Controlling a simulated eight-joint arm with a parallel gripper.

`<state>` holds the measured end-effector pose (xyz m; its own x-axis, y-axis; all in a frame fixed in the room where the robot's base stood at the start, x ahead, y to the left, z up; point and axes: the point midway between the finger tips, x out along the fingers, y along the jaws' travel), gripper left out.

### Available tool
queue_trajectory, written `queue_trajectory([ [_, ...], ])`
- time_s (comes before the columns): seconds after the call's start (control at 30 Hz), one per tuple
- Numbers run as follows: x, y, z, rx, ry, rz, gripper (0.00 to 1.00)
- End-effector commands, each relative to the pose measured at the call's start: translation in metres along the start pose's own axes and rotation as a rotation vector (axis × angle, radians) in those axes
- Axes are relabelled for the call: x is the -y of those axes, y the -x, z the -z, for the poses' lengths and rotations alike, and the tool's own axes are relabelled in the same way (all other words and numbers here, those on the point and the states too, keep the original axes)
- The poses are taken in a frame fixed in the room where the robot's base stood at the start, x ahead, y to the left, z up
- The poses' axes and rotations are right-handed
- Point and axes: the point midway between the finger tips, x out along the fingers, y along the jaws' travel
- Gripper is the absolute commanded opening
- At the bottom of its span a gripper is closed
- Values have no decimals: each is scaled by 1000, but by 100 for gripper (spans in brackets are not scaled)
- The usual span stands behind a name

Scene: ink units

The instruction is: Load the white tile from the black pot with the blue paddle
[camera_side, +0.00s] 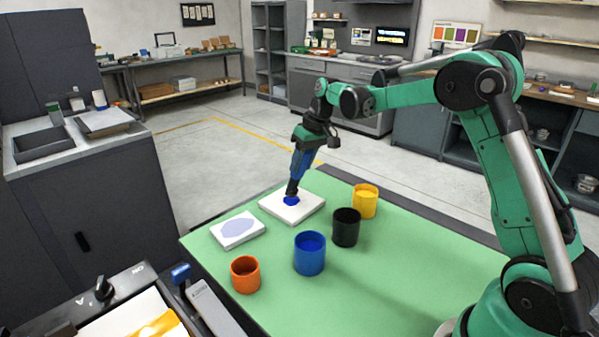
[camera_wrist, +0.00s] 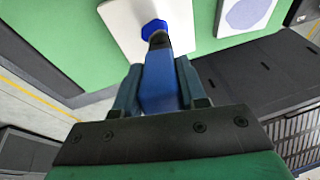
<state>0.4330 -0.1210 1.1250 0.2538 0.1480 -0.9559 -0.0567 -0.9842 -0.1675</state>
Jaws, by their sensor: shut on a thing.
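My gripper (camera_side: 306,142) is shut on the blue paddle (camera_side: 301,164); in the wrist view, its fingers (camera_wrist: 158,85) flank the blue handle (camera_wrist: 157,88). The paddle points down, slightly tilted, over the plain white tile (camera_side: 308,208). A blue round patch (camera_side: 291,201) shows at its lower end, against the tile; I cannot tell whether it is the paddle's head or ink, nor whether it touches. The wrist view shows this tile (camera_wrist: 122,20) too. The black pot (camera_side: 346,228) stands upright, to the right and nearer the camera; its inside looks dark.
A second white tile (camera_side: 256,228) with a pale lavender patch lies left of the plain tile. A yellow pot (camera_side: 364,202), a blue pot (camera_side: 309,254) and an orange pot (camera_side: 245,275) stand on the green table (camera_side: 385,290). The table's front right is clear.

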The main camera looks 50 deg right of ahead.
Motion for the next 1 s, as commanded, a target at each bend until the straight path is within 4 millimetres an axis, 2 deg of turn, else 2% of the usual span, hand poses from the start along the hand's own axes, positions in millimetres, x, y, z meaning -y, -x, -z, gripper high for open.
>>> queue_trajectory([
  [0.5,-2,-9,-2,0,0,0,0],
  [1.0,-2,-10,-2,0,0,0,0],
])
